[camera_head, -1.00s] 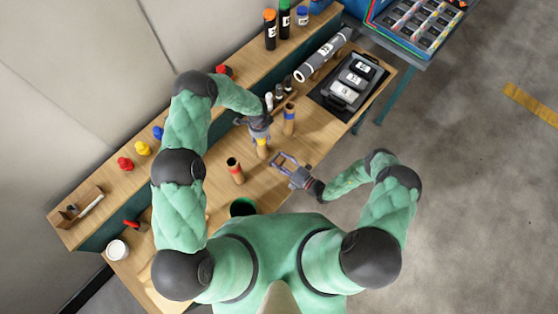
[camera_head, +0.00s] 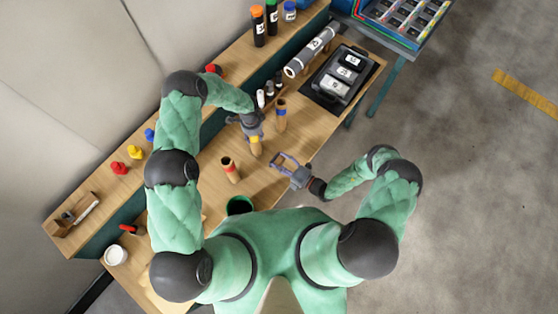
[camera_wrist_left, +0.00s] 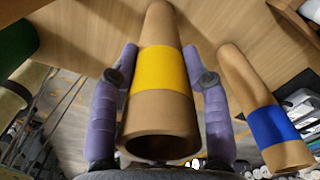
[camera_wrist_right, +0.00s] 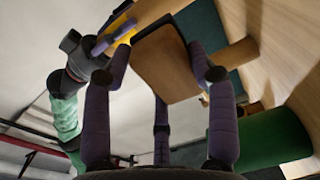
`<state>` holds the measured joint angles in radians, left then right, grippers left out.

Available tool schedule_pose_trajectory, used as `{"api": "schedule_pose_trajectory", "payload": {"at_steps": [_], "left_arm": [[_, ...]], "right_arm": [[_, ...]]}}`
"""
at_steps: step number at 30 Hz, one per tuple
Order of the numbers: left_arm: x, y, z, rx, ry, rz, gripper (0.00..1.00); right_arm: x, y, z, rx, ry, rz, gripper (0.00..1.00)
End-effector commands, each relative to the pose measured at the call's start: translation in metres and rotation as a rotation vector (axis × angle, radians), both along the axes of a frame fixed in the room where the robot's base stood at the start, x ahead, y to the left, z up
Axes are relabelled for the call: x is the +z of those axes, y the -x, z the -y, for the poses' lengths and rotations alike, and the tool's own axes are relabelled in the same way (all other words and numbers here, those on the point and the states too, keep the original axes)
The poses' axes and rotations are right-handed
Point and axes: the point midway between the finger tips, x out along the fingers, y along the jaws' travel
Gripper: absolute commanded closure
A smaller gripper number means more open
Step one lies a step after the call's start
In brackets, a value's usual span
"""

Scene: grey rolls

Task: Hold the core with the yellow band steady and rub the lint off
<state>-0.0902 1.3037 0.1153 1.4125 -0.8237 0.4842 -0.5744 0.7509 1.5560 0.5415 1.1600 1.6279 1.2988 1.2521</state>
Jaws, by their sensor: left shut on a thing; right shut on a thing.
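The core with the yellow band (camera_head: 256,147) is a brown tube standing on the bench. My left gripper (camera_head: 254,132) is shut around it. In the left wrist view the core (camera_wrist_left: 162,75) is between the purple fingers, its open end toward the camera. My right gripper (camera_head: 280,158) is to the right of this core and apart from it. In the right wrist view its fingers are shut on a brown block with a dark edge (camera_wrist_right: 165,70). The yellow band (camera_wrist_right: 122,30) shows partly behind that block. Lint cannot be made out.
A blue-banded core (camera_head: 281,116) stands beyond the held one, a red-banded core (camera_head: 229,166) nearer my body. A green cup (camera_head: 240,205) is at the front edge. A grey roll (camera_head: 310,50) and a black tray (camera_head: 318,93) are farther back. Several small coloured items line the ledge.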

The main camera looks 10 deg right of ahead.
Motion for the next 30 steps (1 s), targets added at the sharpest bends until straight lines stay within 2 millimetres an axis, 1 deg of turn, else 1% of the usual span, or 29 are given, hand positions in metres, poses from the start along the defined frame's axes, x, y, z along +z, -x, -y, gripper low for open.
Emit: {"api": "schedule_pose_trajectory", "payload": {"at_steps": [4, 5, 6, 7, 17, 20, 23, 26, 30], "left_arm": [[0.0, 0.0, 0.0, 0.0, 0.0, 0.0, 0.87], [0.0, 0.0, 0.0, 0.0, 0.0, 0.0, 0.44], [0.0, 0.0, 0.0, 0.0, 0.0, 0.0, 0.33], [0.0, 0.0, 0.0, 0.0, 0.0, 0.0, 0.25], [0.0, 0.0, 0.0, 0.0, 0.0, 0.0, 0.25], [0.005, -0.001, 0.0, 0.0, 0.0, 0.001, 0.25], [0.015, -0.001, 0.0, -0.001, 0.0, 0.003, 0.25], [0.031, -0.002, 0.0, 0.001, 0.001, 0.004, 0.25], [0.059, -0.002, 0.0, 0.0, 0.0, 0.004, 0.25]], "right_arm": [[0.0, 0.0, 0.0, 0.0, 0.0, 0.0, 0.68], [0.0, 0.0, 0.0, 0.0, 0.0, 0.0, 0.68], [0.0, 0.0, 0.0, 0.0, 0.0, 0.0, 0.68], [0.0, 0.0, 0.0, 0.0, 0.0, 0.0, 0.68], [0.0, 0.0, 0.0, 0.0, -0.001, -0.001, 0.68], [0.0, 0.0, 0.0, 0.0, 0.0, 0.0, 0.68], [0.0, 0.0, 0.0, 0.0, 0.0, 0.0, 0.68], [0.0, 0.0, 0.0, 0.0, 0.0, 0.0, 0.68], [0.0, 0.0, 0.0, 0.0, 0.0, 0.0, 0.68]]}}
